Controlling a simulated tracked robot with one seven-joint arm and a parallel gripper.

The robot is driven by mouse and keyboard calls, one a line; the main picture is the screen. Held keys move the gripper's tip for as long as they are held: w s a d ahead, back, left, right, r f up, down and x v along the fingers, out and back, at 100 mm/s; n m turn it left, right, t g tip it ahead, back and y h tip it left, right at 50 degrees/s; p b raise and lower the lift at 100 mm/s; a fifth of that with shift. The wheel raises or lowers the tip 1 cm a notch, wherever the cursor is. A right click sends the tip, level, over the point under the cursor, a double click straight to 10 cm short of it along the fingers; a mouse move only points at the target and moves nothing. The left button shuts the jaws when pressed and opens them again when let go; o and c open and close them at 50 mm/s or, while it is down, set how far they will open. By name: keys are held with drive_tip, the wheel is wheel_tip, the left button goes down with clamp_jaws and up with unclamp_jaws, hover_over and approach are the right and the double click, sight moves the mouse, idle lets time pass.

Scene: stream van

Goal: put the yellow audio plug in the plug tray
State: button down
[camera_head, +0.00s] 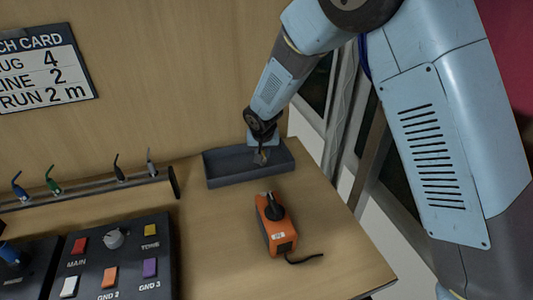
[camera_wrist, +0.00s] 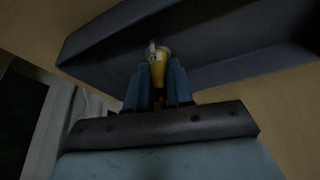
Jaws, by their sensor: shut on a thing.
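My gripper (camera_head: 261,156) is at the dark grey plug tray (camera_head: 225,180), with its fingertips over the tray in the head view. In the wrist view my gripper (camera_wrist: 158,85) is shut on the yellow audio plug (camera_wrist: 157,70), whose metal tip points away from the fingers. The tray (camera_wrist: 110,50) lies beyond the plug there. The plug is hardly visible in the head view. I cannot tell whether it touches the tray floor. The tray looks empty otherwise.
An orange box (camera_head: 275,232) with a black knob and cable stands in front of the tray. A rack (camera_head: 100,188) holding blue, green, black and grey plugs is at the left. A button panel (camera_head: 120,255) sits front left. The table's right edge is close to the tray.

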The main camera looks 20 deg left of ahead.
drive_tip(key=shift+f, duration=0.2)
drive_tip(key=c, duration=1)
unclamp_jaws()
drive_tip(key=v, duration=1.2)
drive_tip(key=shift+d, duration=0.1)
